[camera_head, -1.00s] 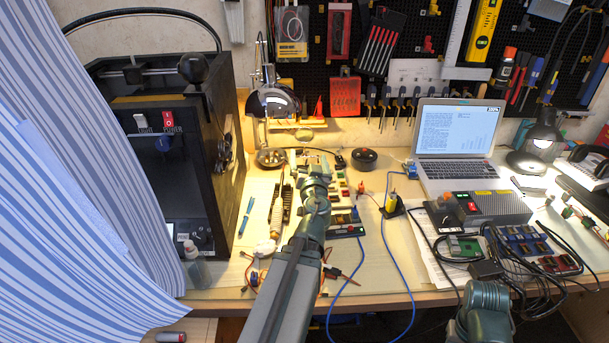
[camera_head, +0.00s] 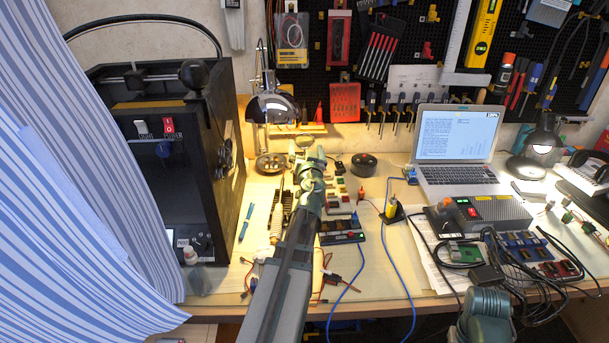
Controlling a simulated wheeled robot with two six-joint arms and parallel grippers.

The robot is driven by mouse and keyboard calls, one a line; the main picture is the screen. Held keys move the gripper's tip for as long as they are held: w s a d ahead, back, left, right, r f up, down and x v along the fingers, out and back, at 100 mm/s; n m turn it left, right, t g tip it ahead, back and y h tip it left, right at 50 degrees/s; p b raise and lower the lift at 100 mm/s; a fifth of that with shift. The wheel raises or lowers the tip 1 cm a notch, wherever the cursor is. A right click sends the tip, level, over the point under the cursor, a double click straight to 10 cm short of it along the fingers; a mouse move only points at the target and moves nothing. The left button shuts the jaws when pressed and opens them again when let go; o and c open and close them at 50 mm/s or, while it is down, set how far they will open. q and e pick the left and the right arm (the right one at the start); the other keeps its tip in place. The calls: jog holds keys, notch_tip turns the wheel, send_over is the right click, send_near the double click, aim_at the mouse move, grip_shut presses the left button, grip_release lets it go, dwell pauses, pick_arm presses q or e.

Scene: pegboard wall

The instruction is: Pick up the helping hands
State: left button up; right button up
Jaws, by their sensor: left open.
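My left arm reaches up from the bottom centre over the bench. My left gripper (camera_head: 306,156) is open above the back middle of the bench, near a row of small coloured parts. I cannot make out the helping hands for certain; the gripper and arm cover part of the bench there. A chrome lamp-like piece (camera_head: 272,107) on a thin upright stands behind and left of the gripper. A round metal dish (camera_head: 270,163) lies below it, left of the gripper and apart from it. Part of my right arm shows at the bottom right, but its gripper does not.
A black box machine (camera_head: 165,190) and a striped curtain (camera_head: 70,180) fill the left. A round black tin (camera_head: 364,164) is right of the gripper. A laptop (camera_head: 458,140), a power supply (camera_head: 488,211) and loose cables crowd the right. Tools hang behind.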

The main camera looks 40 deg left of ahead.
aim_at(305, 141)
pick_arm(q)
jog(key=x, duration=0.4)
jog(key=shift+w+a+f, duration=0.1)
jog(key=shift+w+a, duration=0.05)
jog(key=shift+a, duration=0.1)
grip_shut()
